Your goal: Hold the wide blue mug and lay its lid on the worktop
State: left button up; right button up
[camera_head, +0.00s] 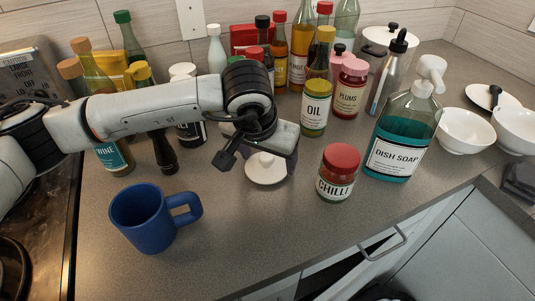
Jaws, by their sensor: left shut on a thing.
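The wide blue mug (143,219) stands upright on the worktop (225,230) at the front left, its top uncovered and its handle to the right. No gripper touches it. A round white lid (267,174) with a small pale knob is right of the mug, near the middle of the worktop. My left gripper (256,157) reaches in from the left and is shut at the lid's knob, over the lid; its fingers partly hide the grip. I cannot tell whether the lid's underside touches the worktop. My right gripper is not in view.
A red-capped chilli jar (337,173) stands right of the lid, with the dish soap bottle (398,137) beyond it. Several bottles and jars crowd the back. White bowls (464,133) are at the right, the stove (38,220) at the left. The front middle worktop is clear.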

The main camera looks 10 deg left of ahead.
pick_arm(q)
jog(key=shift+f, duration=0.2)
jog(key=o, duration=1.2)
jog(key=shift+r, duration=0.1)
jog(key=shift+r, duration=0.35)
jog(key=b+v, duration=0.1)
jog(key=v, duration=1)
jog(key=shift+s+r, duration=0.2)
jog(key=shift+r, duration=0.05)
